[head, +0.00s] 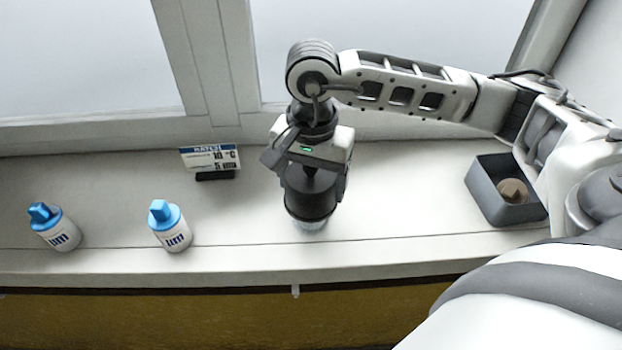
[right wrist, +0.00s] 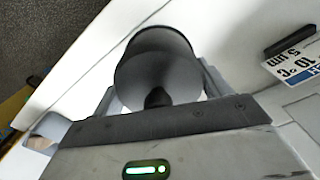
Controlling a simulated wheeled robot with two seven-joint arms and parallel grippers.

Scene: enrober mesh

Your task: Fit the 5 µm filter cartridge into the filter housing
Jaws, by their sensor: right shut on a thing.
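My right gripper (head: 314,180) points down and is shut on a dark grey, round cover (head: 309,203), which looks like the top of the filter housing. In the right wrist view the cover (right wrist: 156,68) sits between the fingers, its narrow stem toward the palm. A pale, clear-looking part, perhaps the housing bowl (head: 308,224), shows just below it; whether they touch is hidden. Two white cartridges with blue caps stand at left, one far left (head: 62,235) and one nearer the middle (head: 175,236). Both labels show "µm", but their numbers are turned away. My left gripper is out of view.
A small sign (head: 211,158) on a dark foot stands behind the cartridges; it reads "5 µm" and "10 °C" in the right wrist view (right wrist: 296,62). A grey bin (head: 490,205) with a brown thing inside (head: 513,190) stands at right. The ledge between sign and gripper is clear.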

